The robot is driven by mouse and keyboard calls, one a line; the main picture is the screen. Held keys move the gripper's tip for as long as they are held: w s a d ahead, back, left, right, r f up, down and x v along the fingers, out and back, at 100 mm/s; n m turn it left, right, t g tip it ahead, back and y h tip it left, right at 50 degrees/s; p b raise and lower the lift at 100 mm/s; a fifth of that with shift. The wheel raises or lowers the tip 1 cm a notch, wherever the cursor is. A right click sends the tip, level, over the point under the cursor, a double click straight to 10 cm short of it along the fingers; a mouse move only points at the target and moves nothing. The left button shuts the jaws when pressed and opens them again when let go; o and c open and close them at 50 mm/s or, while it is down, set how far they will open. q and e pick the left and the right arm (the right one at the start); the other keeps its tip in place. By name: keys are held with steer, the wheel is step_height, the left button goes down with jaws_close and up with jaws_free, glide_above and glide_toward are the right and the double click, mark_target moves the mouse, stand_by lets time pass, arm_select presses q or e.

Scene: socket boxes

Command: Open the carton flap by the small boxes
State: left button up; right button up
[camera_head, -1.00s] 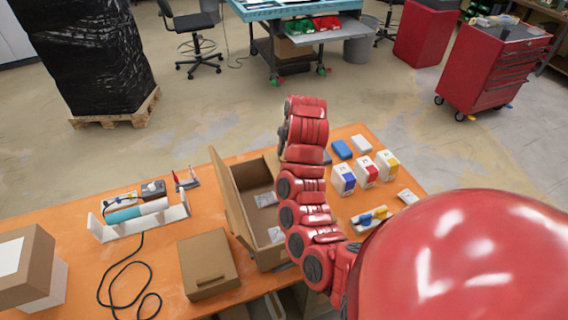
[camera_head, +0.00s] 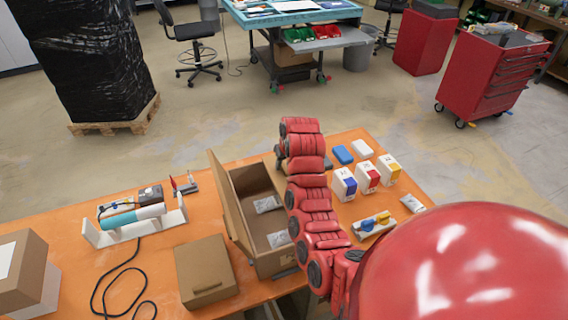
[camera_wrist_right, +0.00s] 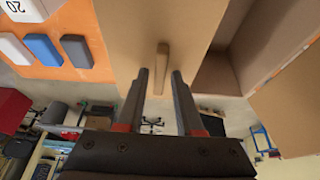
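The brown carton (camera_head: 276,261) stands open-topped on the orange table, with a few pale packets inside. Its left flap (camera_head: 229,206) stands up, tilted outward. In the right wrist view, the flap on the small boxes' side (camera_wrist_right: 120,35) is a broad brown panel with a narrow raised handle strip (camera_wrist_right: 162,62). My right gripper (camera_wrist_right: 160,78) is open, its two dark fingers on either side of the strip's lower end; contact cannot be told. In the head view my red right arm hides this gripper and most of that flap. My left gripper is in neither view.
Several small boxes (camera_head: 367,179) stand right of the carton, with a blue box (camera_head: 343,155) and a grey one (camera_wrist_right: 76,50) behind. A closed brown box (camera_head: 206,272) sits left of the carton. A white holder (camera_head: 95,234) and black cable (camera_head: 103,285) lie farther left.

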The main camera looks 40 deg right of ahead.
jaws_close()
stand_by(1.2)
